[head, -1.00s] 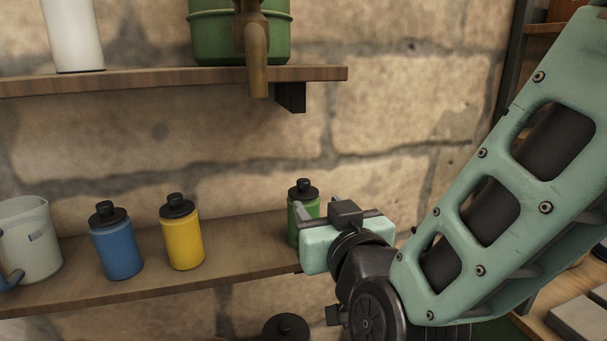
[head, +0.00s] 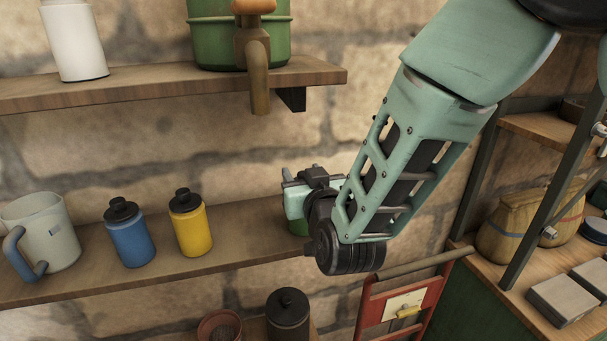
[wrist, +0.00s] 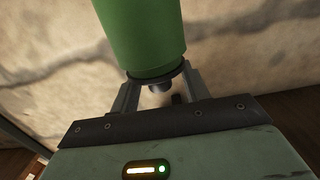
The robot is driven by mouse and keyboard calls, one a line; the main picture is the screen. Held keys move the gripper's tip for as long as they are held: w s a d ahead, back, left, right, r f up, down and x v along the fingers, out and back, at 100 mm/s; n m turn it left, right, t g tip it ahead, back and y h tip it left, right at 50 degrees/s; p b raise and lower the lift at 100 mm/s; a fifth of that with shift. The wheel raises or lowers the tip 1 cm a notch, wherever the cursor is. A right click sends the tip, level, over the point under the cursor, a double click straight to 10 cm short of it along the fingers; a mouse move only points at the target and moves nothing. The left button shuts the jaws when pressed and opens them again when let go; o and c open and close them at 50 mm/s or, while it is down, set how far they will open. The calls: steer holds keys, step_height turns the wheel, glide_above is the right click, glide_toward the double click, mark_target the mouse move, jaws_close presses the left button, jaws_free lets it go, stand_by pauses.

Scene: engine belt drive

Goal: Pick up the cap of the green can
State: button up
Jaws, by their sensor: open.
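The green can (head: 297,227) stands at the right end of the lower shelf, mostly hidden behind my gripper (head: 301,180) in the head view. In the wrist view the picture is turned over, and the green can (wrist: 142,38) hangs from the top edge. Its dark cap (wrist: 160,87) shows below the green body, between the two fingers of my gripper (wrist: 160,90). The fingers are open, one on each side of the cap. I cannot tell whether either finger touches it.
A yellow can (head: 191,228), a blue can (head: 128,236) and a grey mug (head: 48,240) stand left on the lower shelf (head: 240,243). The upper shelf (head: 150,86) holds a white bottle (head: 74,40) and a green tank (head: 205,40). A dark jar (head: 288,312) stands below.

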jaws_close()
stand_by(0.3)
